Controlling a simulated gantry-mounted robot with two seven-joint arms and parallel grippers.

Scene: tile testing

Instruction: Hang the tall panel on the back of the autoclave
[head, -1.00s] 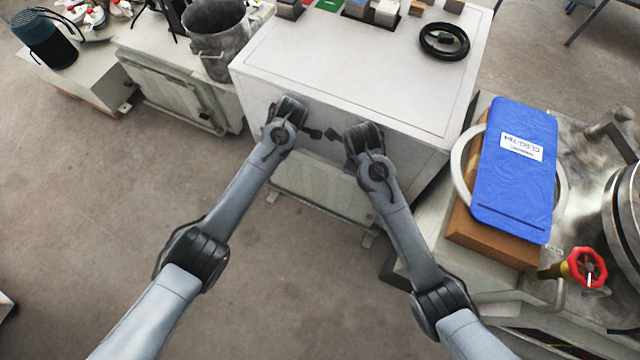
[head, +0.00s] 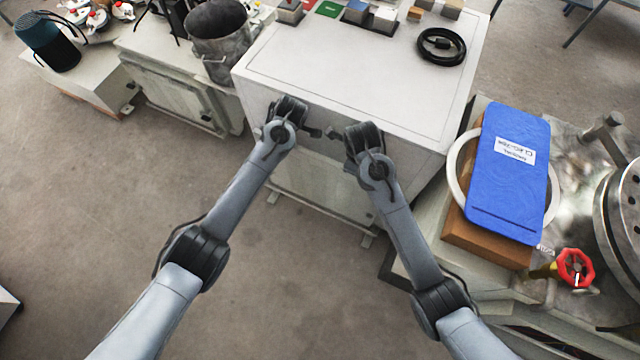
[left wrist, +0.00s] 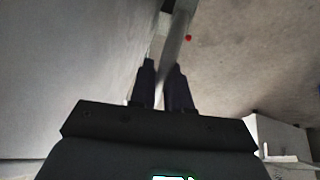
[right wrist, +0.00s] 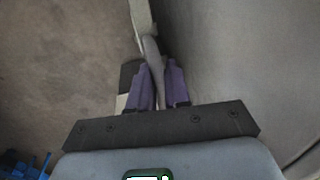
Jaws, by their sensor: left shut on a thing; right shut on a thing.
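A pale grey-green panel (head: 318,190) stands upright low at the near side of a large white cabinet (head: 350,80), which I take for the autoclave. My left gripper (head: 291,108) and right gripper (head: 362,140) are at the cabinet's near face, above the panel. In the left wrist view the gripper (left wrist: 163,75) is shut on a thin pale strip, seemingly the panel's edge. In the right wrist view the gripper (right wrist: 158,80) is also shut on a thin pale part. Whether the panel touches the cabinet is hidden.
On the right, a blue slab (head: 510,165) lies on a brown block (head: 488,238) beside a red valve wheel (head: 575,267). A black coil (head: 442,46) and small blocks sit on the cabinet. A metal pot (head: 217,35) stands left. The near floor is clear.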

